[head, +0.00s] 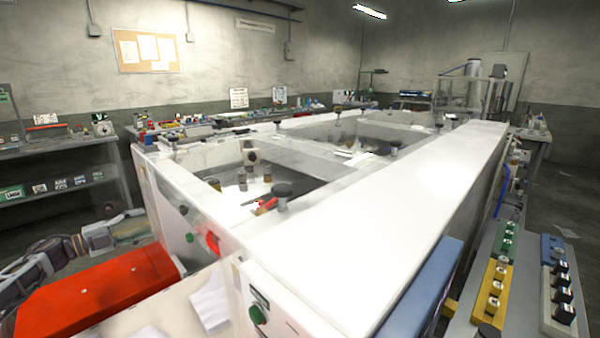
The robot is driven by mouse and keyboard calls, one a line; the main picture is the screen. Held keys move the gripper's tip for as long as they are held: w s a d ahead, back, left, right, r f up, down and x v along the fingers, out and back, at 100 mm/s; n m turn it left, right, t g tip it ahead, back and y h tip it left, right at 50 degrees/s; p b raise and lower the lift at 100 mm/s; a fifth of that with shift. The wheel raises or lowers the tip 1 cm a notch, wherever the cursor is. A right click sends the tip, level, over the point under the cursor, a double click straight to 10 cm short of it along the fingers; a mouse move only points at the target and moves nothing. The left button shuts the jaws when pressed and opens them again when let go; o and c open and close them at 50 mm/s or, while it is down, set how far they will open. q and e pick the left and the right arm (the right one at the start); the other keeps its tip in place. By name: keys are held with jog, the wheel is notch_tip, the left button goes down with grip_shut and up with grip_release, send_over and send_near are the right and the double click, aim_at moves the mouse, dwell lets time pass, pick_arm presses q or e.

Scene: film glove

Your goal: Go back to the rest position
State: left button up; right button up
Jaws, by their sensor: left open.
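My left arm comes in at the left edge, low, and my left gripper (126,226) is at its end, over the floor beside the glove box. It is open, and I see nothing between its fingers. It is apart from the white glove box (360,230) to its right. My right gripper is not in view.
A red case (95,292) lies close below my left arm. The glove box has an open-looking bay with small jars (242,180) inside. Shelves (60,152) stand at the left. A side bench with yellow (492,292) and green blocks (504,247) is at right.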

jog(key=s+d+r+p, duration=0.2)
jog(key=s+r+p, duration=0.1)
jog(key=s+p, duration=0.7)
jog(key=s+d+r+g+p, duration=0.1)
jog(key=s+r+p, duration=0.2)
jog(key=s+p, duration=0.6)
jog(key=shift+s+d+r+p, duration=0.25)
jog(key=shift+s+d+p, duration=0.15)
jog(key=shift+p, duration=0.7)
